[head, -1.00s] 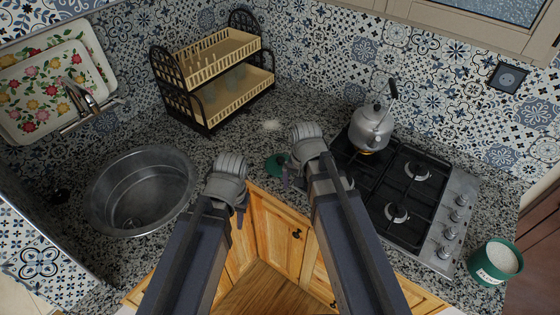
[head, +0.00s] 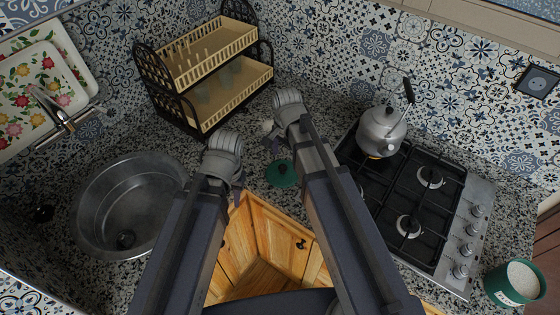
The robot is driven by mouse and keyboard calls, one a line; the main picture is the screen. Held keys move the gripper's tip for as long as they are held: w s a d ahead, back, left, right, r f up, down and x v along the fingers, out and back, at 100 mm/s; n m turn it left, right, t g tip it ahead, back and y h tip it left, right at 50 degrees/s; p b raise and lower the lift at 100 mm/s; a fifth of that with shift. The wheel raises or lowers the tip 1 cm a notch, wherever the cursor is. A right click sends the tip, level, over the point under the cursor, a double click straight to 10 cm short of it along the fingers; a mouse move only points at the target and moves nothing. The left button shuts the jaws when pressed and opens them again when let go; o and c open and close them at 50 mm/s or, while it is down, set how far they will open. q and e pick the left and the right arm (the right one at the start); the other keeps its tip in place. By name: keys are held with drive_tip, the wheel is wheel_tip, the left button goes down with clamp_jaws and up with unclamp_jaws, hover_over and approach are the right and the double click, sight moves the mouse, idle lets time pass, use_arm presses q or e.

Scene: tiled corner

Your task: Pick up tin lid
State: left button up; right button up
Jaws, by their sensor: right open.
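The tin lid, a round dark green disc with a dark knob (head: 281,174), lies flat on the speckled counter between my two grippers. The open green tin (head: 514,284) with pale contents stands apart at the lower right, beyond the hob. My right gripper (head: 272,138) is open, beyond the lid toward the back of the counter, with no visible contact with it. My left gripper (head: 238,184) is to the left of the lid near the counter's front edge. Its fingers are too small and dark to show whether they are open.
A steel sink (head: 125,205) is at left, with a tap (head: 58,115) above it. A two-tier dish rack (head: 205,75) stands at the back. A kettle (head: 382,131) sits on the gas hob (head: 440,190) at right. A small whitish item (head: 267,126) lies beside my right gripper.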

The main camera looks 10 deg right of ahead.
sight(282, 167)
drive_tip(key=shift+w, duration=0.55)
drive_tip(key=shift+s+f+b, duration=0.15)
drive_tip(key=shift+f+b, duration=0.05)
drive_tip(key=shift+b, duration=0.1)
drive_tip(key=shift+f+b, duration=0.3)
drive_tip(key=shift+f, duration=0.05)
drive_tip(key=shift+f+b, duration=0.75)
drive_tip(key=shift+f, duration=0.05)
use_arm(q)
drive_tip(key=f, duration=0.2)
drive_tip(key=shift+w+f, duration=0.3)
drive_tip(key=shift+w, duration=0.1)
drive_tip(key=shift+f, duration=0.1)
use_arm(e)
drive_tip(key=shift+a, duration=0.1)
drive_tip(key=f+b, duration=0.5)
drive_tip(key=shift+w+a+f, duration=0.15)
drive_tip(key=shift+w+a, duration=0.1)
drive_tip(key=shift+a, duration=0.05)
use_arm(q)
wheel_tip(282, 167, down, 5)
